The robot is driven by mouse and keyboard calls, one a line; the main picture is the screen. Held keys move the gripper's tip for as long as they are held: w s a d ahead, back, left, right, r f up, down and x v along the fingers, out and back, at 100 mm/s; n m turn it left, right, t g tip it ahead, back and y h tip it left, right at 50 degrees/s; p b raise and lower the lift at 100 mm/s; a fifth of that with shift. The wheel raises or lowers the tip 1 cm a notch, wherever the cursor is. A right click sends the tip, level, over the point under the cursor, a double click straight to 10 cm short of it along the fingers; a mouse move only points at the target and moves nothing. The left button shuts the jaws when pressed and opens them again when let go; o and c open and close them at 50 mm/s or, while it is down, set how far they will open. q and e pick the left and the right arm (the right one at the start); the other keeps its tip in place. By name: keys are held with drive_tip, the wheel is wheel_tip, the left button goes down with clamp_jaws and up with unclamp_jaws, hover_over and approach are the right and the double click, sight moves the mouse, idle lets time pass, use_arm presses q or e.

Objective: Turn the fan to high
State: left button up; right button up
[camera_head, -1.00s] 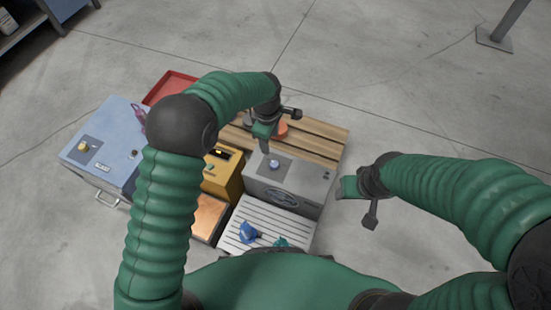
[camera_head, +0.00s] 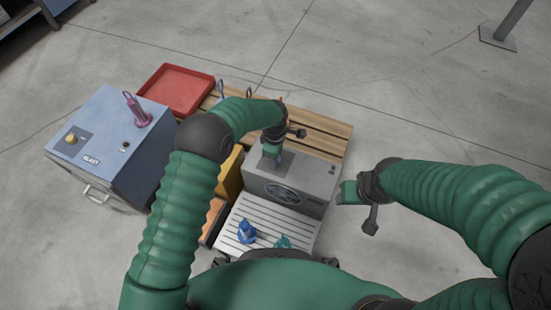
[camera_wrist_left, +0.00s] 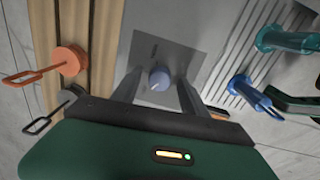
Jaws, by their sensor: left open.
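A grey box (camera_head: 290,188) with an oval emblem on its front stands on the wooden slats, and it also shows in the left wrist view (camera_wrist_left: 215,35). A round blue-grey knob (camera_wrist_left: 159,78) sits on a darker plate on its top. My left gripper (camera_head: 271,158) is open, pointing down over this plate and hiding the knob in the head view. In the left wrist view its two fingers (camera_wrist_left: 157,90) are on either side of the knob, apart; I cannot tell whether they touch it. My right gripper (camera_head: 348,192) hangs right of the box, away from it; its jaws are unclear.
A blue box (camera_head: 105,135) with a yellow knob stands at the left, beside a red tray (camera_head: 178,90). A yellow box (camera_head: 230,175) is partly behind my left arm. Blue (camera_head: 246,232) and teal (camera_head: 283,242) items sit on a white slatted surface (camera_head: 265,220). An orange looped piece (camera_wrist_left: 68,62) lies nearby.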

use_arm(q)
drive_tip(key=shift+d, duration=0.1)
drive_tip(key=shift+c, duration=0.4)
clamp_jaws()
